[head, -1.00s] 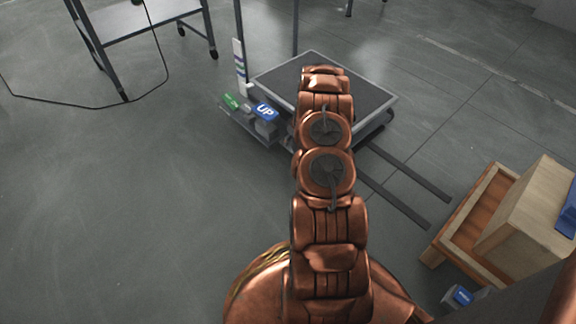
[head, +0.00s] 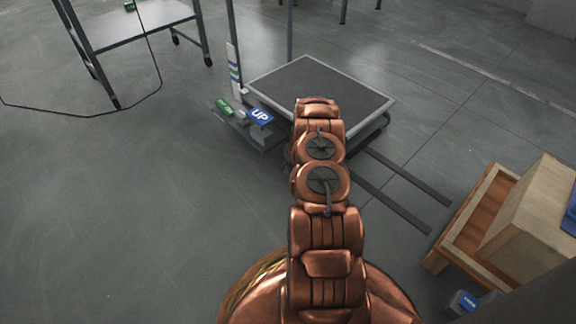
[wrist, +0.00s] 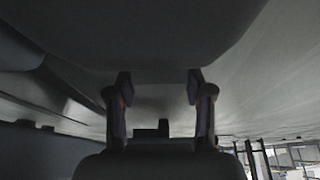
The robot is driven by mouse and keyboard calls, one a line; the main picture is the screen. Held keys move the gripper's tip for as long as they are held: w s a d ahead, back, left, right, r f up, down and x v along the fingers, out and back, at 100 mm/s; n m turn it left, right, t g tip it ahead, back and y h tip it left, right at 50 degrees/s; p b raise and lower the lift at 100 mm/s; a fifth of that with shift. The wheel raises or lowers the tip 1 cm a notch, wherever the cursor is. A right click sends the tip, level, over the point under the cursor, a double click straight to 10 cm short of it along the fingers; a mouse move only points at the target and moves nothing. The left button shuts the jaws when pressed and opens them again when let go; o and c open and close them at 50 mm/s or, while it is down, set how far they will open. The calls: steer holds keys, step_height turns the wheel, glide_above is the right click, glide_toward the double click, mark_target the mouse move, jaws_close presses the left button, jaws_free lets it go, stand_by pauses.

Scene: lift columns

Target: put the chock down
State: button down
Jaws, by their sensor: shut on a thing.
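My gripper (wrist: 159,88) shows in the wrist view, its two fingers standing apart. A large dark rounded shape (wrist: 140,35) fills the top of that view against the fingertips; it appears to be the chock, held by them. Its full outline is cut off. In the head view my copper arm hides the gripper and whatever it holds, so I cannot tell how far the chock is from any surface.
A lift platform (head: 318,84) with a dark top stands ahead, a blue UP pedal (head: 260,116) and green pedal (head: 225,107) at its left. Two dark rails (head: 395,204) lie to its right. A wooden crate (head: 451,240) is at lower right.

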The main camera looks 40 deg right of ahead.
steer(key=shift+f, duration=0.6)
steer(key=c, duration=0.8)
jaws_free()
steer(key=shift+c, duration=0.2)
steer(key=o, duration=0.4)
steer(key=shift+f, duration=0.1)
